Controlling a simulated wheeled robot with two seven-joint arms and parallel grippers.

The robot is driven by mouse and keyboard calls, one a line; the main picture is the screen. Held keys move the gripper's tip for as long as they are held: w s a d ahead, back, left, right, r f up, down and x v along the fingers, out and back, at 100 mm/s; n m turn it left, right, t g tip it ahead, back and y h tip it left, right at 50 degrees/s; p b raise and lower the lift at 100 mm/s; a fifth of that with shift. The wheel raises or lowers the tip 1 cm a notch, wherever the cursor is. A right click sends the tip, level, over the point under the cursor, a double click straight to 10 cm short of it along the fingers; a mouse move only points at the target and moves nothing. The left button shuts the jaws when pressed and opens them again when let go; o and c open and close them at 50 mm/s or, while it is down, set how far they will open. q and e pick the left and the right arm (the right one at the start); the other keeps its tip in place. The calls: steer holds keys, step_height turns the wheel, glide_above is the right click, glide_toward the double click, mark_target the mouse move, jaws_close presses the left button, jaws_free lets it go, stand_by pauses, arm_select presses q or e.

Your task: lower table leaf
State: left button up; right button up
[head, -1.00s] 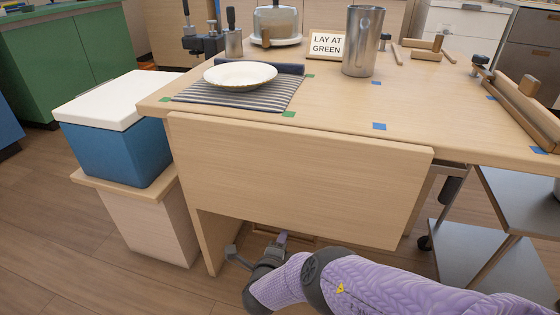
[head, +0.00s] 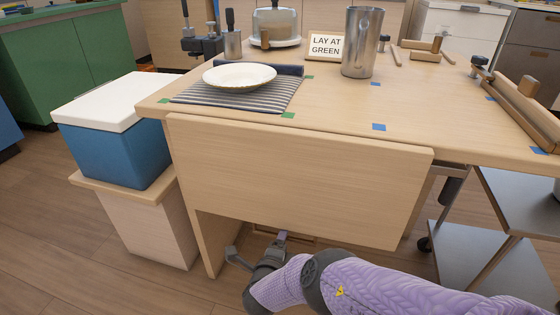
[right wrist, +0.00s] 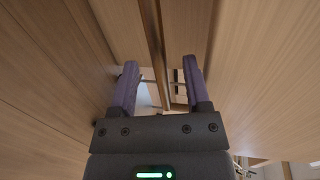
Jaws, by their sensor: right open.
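The table leaf (head: 300,180) hangs down from the front edge of the wooden table (head: 330,105) in the head view, its face toward me. My right gripper (head: 258,250) is low, at the leaf's lower edge, left of the middle. In the right wrist view the gripper (right wrist: 160,85) is open, its two purple-grey fingers apart. A thin wooden edge (right wrist: 155,50) runs between wooden surfaces beyond the fingertips, and I cannot tell whether they touch it. My left gripper is not in view.
On the table are a white plate (head: 239,75) on a striped mat (head: 240,97), a metal tumbler (head: 362,42) and a "LAY AT GREEN" sign (head: 326,46). A blue cooler (head: 115,150) stands left. A grey shelf cart (head: 470,245) stands right.

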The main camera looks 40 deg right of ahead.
arm_select(q)
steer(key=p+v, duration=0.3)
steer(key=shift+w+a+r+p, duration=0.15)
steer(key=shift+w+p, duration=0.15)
steer(key=shift+p, duration=0.05)
arm_select(e)
steer(key=v, duration=0.7)
